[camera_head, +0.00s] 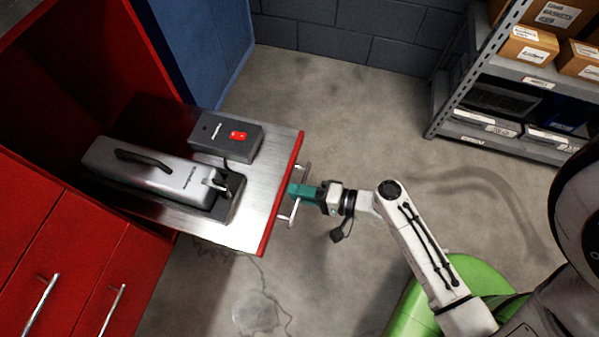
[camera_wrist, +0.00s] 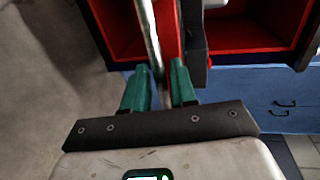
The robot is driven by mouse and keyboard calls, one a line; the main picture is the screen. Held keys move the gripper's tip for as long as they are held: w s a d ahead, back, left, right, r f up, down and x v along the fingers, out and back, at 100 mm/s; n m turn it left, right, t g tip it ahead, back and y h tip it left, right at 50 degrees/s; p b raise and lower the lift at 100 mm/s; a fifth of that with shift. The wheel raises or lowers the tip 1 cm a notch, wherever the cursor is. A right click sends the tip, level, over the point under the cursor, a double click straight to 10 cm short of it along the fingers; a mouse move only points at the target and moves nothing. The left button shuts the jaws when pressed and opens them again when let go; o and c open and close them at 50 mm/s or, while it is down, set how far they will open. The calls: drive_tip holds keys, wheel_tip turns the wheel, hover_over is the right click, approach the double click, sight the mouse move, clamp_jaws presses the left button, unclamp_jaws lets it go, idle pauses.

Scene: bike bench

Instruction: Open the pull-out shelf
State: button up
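The pull-out shelf (camera_head: 275,150) stands well out of the red cabinet, a brushed metal board with a red front edge. Its silver bar handle (camera_head: 299,182) sits on that front edge. My gripper (camera_head: 292,190) is at the middle of the handle, its teal fingers reaching in toward the red edge. In the wrist view the handle bar (camera_wrist: 150,35) runs between the two fingers of my gripper (camera_wrist: 160,75), which are close together around it.
A grey device with a black handle (camera_head: 150,170) and a small grey box with a red switch (camera_head: 226,138) rest on the shelf. Red drawers (camera_head: 85,270) lie below left. A metal rack (camera_head: 445,105) with boxes stands at right. Floor (camera_head: 340,120) beyond the shelf is clear.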

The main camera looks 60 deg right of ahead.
drive_tip(key=p+v, duration=0.1)
drive_tip(key=v, duration=0.9)
drive_tip(key=shift+s+p, duration=0.3)
drive_tip(key=shift+s, duration=0.1)
idle(0.3)
drive_tip(key=a+f+n+g+y, duration=0.1)
drive_tip(key=a+f+n+g, duration=0.2)
drive_tip(key=a+n+g, duration=0.55)
drive_tip(key=d+r+n+g+h+p, duration=0.2)
drive_tip(key=d+r+h+p, duration=0.1)
drive_tip(key=r+p, duration=0.9)
drive_tip(key=w+d+r+n+g+h+p, duration=0.1)
drive_tip(key=d+r+n+g+h+p, duration=0.2)
drive_tip(key=r+p, duration=0.9)
wheel_tip(320, 180, up, 6)
drive_tip(key=shift+d+r, duration=0.2)
drive_tip(key=shift+d, duration=0.2)
drive_tip(key=shift+w+n, duration=0.1)
drive_tip(key=shift+n, duration=0.15)
drive_tip(key=shift+c, duration=0.3)
idle(0.6)
